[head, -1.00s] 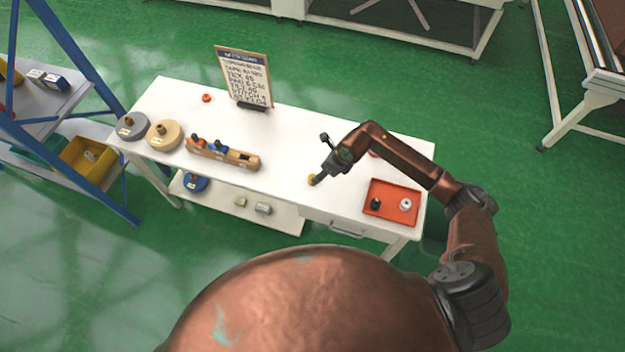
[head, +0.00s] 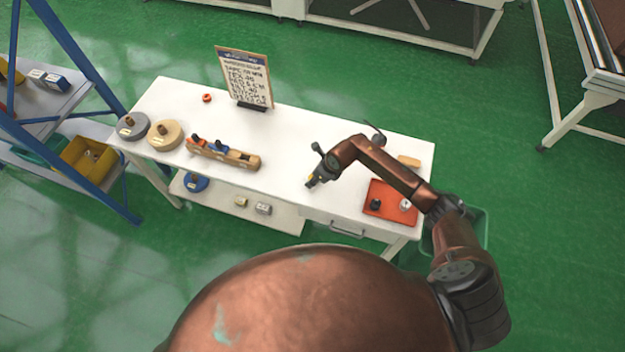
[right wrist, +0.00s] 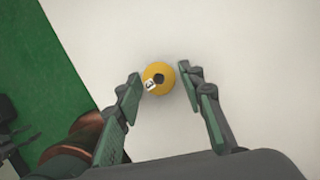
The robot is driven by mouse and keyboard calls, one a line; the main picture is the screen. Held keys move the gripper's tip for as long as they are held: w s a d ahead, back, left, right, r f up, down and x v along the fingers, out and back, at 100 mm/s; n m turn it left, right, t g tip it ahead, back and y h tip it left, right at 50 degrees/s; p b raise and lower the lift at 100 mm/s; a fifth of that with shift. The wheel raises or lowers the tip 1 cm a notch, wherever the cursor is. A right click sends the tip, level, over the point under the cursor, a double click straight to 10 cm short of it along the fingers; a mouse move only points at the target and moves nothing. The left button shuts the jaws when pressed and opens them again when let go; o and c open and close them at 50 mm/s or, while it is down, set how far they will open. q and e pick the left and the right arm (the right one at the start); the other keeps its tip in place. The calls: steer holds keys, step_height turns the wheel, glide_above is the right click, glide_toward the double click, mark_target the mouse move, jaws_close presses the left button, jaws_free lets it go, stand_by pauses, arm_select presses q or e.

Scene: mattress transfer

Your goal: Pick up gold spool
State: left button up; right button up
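The gold spool (right wrist: 164,87) is a small yellow ring with a dark hole and a white label. In the right wrist view it sits on the white tabletop between the tips of my right gripper (right wrist: 161,79). Both fingers stand apart, with small gaps visible beside the spool. In the head view my right gripper (head: 314,178) is low over the front part of the table (head: 290,185), with a bit of yellow at its tip; the gripper mostly hides the spool there. My left gripper is not in view.
An orange tray (head: 380,211) with a black and a white spool lies right of the gripper. A wooden rack (head: 235,160) with spools, large reels (head: 165,134), a sign board (head: 243,77) and a small red ring (head: 207,98) are further left. The table's middle is clear.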

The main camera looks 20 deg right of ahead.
steer(key=c, duration=0.8)
steer(key=shift+o, duration=0.2)
